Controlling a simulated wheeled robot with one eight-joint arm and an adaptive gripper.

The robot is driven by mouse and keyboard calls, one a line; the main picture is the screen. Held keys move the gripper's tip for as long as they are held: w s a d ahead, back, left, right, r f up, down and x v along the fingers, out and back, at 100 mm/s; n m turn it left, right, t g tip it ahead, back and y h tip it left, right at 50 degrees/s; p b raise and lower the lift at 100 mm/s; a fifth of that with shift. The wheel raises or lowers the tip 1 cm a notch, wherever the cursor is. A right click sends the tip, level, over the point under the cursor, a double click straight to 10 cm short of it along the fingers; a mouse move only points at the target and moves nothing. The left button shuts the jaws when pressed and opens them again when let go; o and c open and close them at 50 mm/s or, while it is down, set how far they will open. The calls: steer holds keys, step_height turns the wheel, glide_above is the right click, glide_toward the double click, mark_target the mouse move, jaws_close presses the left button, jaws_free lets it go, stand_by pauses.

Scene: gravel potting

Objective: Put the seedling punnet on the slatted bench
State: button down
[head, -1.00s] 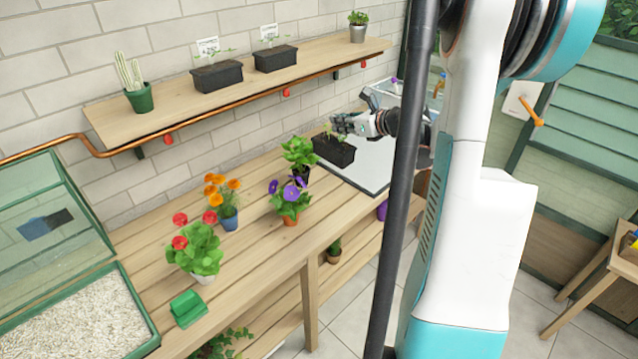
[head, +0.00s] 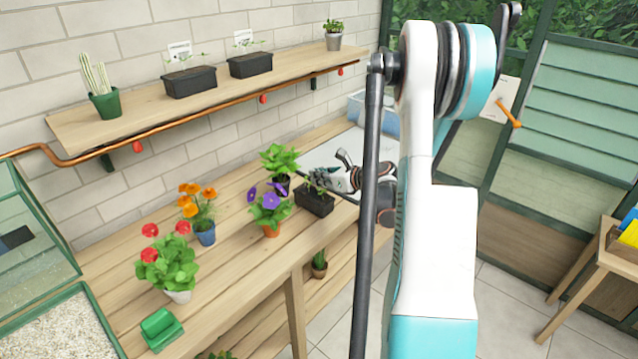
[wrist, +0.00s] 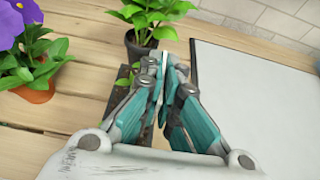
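The seedling punnet (head: 314,203), a black oblong tray with small green shoots, is over the wooden slats of the bench (head: 235,262), right of the purple-flowered pot. I cannot tell whether its base touches the slats. My gripper (head: 322,185) is at the punnet's upper edge and appears shut on it. In the wrist view my gripper (wrist: 163,65) has its teal fingers close together, and they hide most of the punnet (wrist: 123,76). The slatted bench (wrist: 50,108) shows below and to the left.
A purple-flowered pot (head: 270,229) and a leafy plant in a black pot (head: 281,184) stand close by on the left. Orange (head: 205,235) and red (head: 178,295) flowers stand further left. A pale board (head: 345,149) lies behind. Two similar punnets (head: 189,82) sit on the wall shelf.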

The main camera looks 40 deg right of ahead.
steer(key=shift+f, duration=0.5)
steer(key=shift+f, duration=0.15)
steer(key=c, duration=1.8)
jaws_free()
steer(key=shift+s+r, duration=0.25)
steer(key=shift+r, duration=0.05)
steer(key=a+p+v, duration=0.1)
steer(key=p+v, duration=0.2)
steer(key=v, duration=0.8)
steer(key=shift+s+d, duration=0.25)
steer(key=shift+d, duration=0.25)
